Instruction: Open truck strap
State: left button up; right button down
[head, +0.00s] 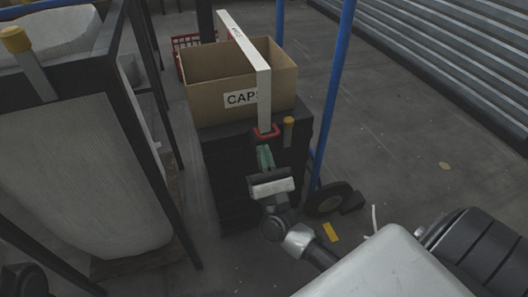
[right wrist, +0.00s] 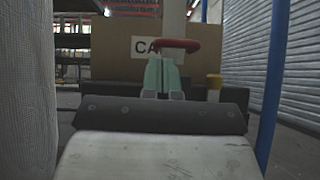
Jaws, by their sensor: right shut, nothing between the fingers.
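A white strap (head: 252,52) runs over an open cardboard box (head: 205,100) and down its near side. A red handle (head: 266,132) sits at the strap's lower end. My right gripper (head: 264,155) is shut and empty, its green fingers just below and in front of the red handle. In the right wrist view the red handle (right wrist: 182,46) shows at the fingertips (right wrist: 161,62), partly behind them; I cannot tell whether they touch. The box (right wrist: 115,60) with its partly hidden label stands behind.
A black-framed rack with a large white sack (head: 75,170) stands close on the left. The floor (head: 410,120) at right is mostly open, up to a corrugated shutter.

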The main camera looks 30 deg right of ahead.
jog(key=shift+r, duration=0.55)
